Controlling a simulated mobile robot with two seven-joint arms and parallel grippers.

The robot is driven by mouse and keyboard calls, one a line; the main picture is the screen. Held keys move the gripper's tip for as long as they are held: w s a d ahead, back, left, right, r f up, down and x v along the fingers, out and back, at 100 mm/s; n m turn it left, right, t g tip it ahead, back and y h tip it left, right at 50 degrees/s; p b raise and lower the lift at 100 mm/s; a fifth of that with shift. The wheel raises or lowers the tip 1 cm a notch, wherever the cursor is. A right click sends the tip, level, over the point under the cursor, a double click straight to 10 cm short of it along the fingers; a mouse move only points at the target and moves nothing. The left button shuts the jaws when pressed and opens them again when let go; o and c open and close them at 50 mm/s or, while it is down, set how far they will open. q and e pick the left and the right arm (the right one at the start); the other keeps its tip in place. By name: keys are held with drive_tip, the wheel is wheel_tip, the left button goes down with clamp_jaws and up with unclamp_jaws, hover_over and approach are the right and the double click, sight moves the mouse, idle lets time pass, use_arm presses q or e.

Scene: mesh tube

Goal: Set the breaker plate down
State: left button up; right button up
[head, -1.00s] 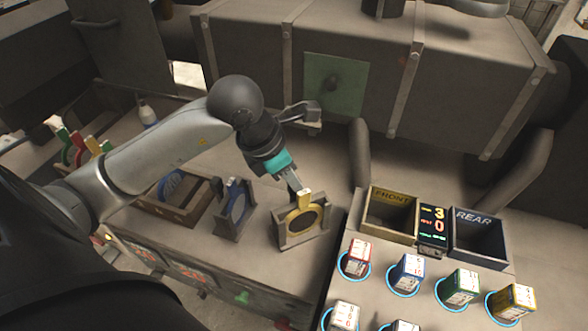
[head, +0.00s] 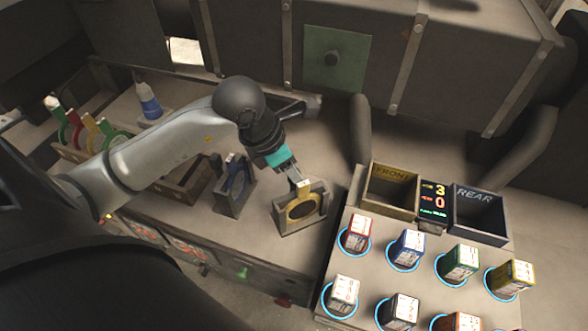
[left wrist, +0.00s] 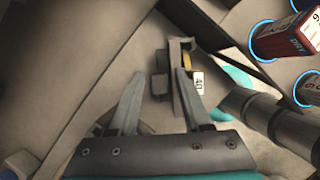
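The yellow breaker plate (head: 304,207), a ring with a dark mesh and a pale tab, stands upright in a grey holder (head: 281,223) on the bench in the head view. My left gripper (head: 296,176) is just above its tab. In the left wrist view the two fingers (left wrist: 163,76) are spread apart with nothing clamped between them. The holder (left wrist: 182,100) and a white label reading 40 (left wrist: 198,81) lie beyond and beside the right-hand finger. Whether that finger touches the plate is hard to tell.
A blue plate (head: 236,183) in another holder and a wooden box (head: 185,188) stand to the left. Coloured plates (head: 90,133) and a bottle (head: 149,101) are farther left.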

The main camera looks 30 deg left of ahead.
use_arm(q)
drive_tip(key=shift+o, duration=0.2)
drive_tip(key=shift+r, duration=0.1)
drive_tip(key=shift+a+r, duration=0.1)
drive_tip(key=shift+r, duration=0.2)
drive_tip(key=p+v, duration=0.1)
drive_tip(key=v, duration=1)
drive_tip(key=shift+s+r, duration=0.2)
